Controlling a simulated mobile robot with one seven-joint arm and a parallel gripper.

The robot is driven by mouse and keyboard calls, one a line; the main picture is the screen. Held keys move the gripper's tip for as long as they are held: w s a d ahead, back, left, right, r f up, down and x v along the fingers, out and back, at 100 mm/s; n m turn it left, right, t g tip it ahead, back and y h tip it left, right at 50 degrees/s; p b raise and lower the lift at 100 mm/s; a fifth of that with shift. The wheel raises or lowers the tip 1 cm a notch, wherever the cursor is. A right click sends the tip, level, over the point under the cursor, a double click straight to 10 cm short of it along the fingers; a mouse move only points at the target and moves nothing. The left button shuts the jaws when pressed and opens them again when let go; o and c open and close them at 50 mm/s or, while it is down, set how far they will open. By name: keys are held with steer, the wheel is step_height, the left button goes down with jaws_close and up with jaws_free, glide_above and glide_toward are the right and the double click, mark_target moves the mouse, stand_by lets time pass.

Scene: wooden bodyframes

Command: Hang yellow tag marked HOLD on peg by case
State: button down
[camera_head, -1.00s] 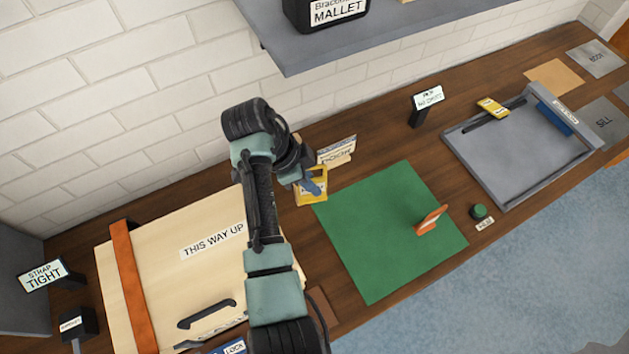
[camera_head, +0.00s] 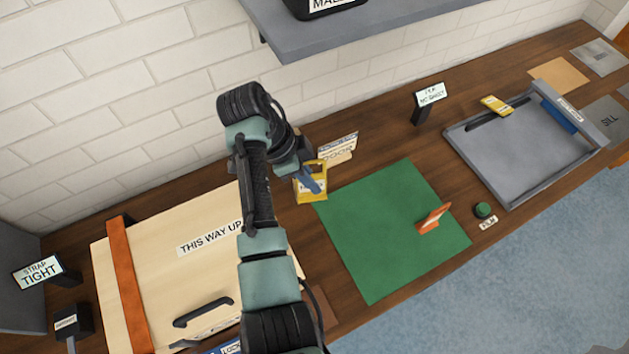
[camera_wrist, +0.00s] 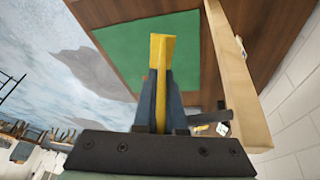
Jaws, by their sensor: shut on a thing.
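My gripper (camera_head: 312,180) is shut on the yellow tag (camera_head: 310,195), whose white label is too small to read. It holds the tag between the wooden case (camera_head: 205,268) and the green mat, in front of a small labelled stand (camera_head: 338,148). In the wrist view, the tag (camera_wrist: 161,55) shows nearly edge-on between the blue fingers (camera_wrist: 161,95). A short dark rod (camera_wrist: 208,118) shows to the right of the fingers there; I cannot tell whether it is the peg. Whether the tag touches anything else is unclear.
The green mat (camera_head: 385,225) carries an orange piece (camera_head: 433,218). A grey tray (camera_head: 520,150) with a yellow item (camera_head: 496,105) lies to the right. A dark signpost (camera_head: 420,112) stands behind the mat. A grey shelf (camera_head: 380,30) overhangs the bench by the brick wall.

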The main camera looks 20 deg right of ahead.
steer(key=w, duration=0.1)
steer(key=w+t, duration=0.1)
steer(key=w, duration=0.1)
steer(key=shift+w+a+f+n+t, duration=0.1)
steer(key=shift+a+n+t, duration=0.15)
steer(key=shift+n+t, duration=0.05)
steer(key=c, duration=0.9)
jaws_free()
steer(key=shift+g, duration=0.8)
steer(key=s+p+v, duration=0.1)
steer(key=v, duration=0.3)
steer(key=s+p+v, duration=0.1)
steer(key=p+v, duration=0.1)
steer(key=v, duration=0.2)
steer(key=s+p+v, duration=0.1)
steer(key=v, duration=0.3)
steer(key=shift+r+p, duration=0.35)
steer(key=shift+r, duration=0.15)
steer(key=shift+s+m, duration=0.1)
steer(key=shift+m, duration=0.3)
